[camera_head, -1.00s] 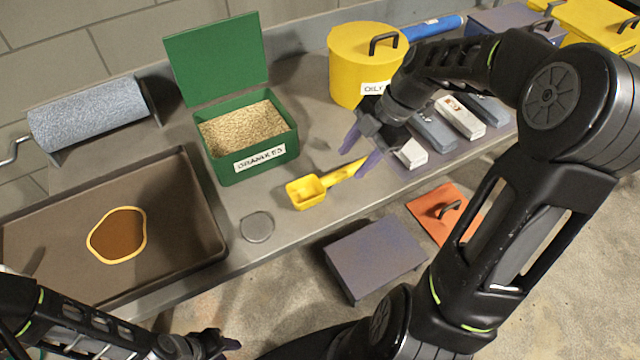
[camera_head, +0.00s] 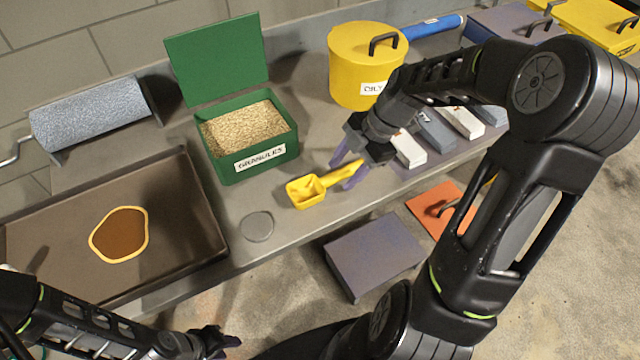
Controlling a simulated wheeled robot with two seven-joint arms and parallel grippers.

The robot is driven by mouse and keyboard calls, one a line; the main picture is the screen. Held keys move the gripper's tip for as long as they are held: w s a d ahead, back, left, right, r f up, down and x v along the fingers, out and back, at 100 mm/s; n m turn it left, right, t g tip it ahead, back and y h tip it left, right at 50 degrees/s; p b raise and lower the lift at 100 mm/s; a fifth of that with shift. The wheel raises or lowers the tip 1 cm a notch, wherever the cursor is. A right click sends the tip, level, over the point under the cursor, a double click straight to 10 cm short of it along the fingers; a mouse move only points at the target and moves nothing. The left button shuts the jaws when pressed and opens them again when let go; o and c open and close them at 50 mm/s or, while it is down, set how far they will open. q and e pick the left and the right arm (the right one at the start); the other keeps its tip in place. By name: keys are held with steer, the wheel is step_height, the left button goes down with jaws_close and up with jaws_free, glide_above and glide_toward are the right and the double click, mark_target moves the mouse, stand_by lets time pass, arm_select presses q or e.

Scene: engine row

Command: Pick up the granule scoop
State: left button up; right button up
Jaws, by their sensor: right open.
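The yellow granule scoop (camera_head: 306,191) lies on the grey workbench, its bowl to the left and its handle pointing right and back. My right gripper (camera_head: 346,170) is open, with its purple fingers on either side of the scoop's handle; I cannot tell whether they touch it. The end of the handle is partly hidden by the gripper. My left gripper (camera_head: 222,342) is low in the picture, in front of the bench and away from the scoop; its jaw state is not clear.
An open green granules box (camera_head: 262,160) stands behind the scoop. A round metal disc (camera_head: 257,226) and a brown tray (camera_head: 190,185) lie to the left. A yellow oily bin (camera_head: 355,65) stands behind my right gripper. Several small boxes (camera_head: 462,122) lie to the right.

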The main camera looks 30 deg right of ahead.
steer(key=shift+f+b, duration=0.25)
steer(key=shift+b, duration=0.1)
stand_by(0.3)
jaws_close()
stand_by(0.6)
